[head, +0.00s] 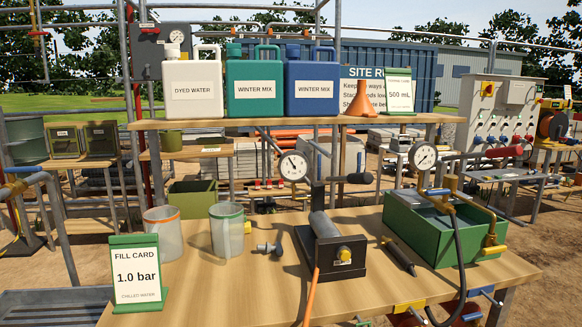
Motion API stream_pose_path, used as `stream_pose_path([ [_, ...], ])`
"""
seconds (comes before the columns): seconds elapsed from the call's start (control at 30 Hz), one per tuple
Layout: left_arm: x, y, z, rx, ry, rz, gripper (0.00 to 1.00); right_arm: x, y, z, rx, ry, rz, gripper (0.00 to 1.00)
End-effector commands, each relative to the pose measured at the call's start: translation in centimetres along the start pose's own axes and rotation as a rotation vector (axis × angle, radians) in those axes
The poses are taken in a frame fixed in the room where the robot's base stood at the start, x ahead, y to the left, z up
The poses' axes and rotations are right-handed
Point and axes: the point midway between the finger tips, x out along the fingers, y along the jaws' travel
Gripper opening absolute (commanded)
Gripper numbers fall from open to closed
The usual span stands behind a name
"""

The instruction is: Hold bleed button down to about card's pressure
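The fill card (136,272) stands in a green holder at the bench's front left and reads "1.0 bar, chilled water". A black bracket (327,275) near the bench middle holds a grey cylinder (323,224), with a round yellow button (343,254) on its front face; I cannot tell whether this is the bleed button. A white dial gauge (294,166) stands behind the cylinder. Another gauge (423,156) stands on the green pump box (437,228) at the right. The needle readings are too small to tell surely. Neither of my grippers is in view.
An orange hose (312,298) crosses the front edge.

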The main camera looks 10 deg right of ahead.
Motion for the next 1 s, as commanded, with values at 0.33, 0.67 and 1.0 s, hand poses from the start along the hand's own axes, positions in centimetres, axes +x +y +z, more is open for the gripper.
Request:
stream_pose_path([
  [0.33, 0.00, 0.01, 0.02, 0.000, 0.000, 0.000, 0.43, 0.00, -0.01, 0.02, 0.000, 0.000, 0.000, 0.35],
  [0.67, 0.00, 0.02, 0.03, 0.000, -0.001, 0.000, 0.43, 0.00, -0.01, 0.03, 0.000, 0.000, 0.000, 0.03],
  [1.0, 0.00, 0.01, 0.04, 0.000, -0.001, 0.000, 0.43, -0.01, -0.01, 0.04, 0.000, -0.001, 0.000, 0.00],
])
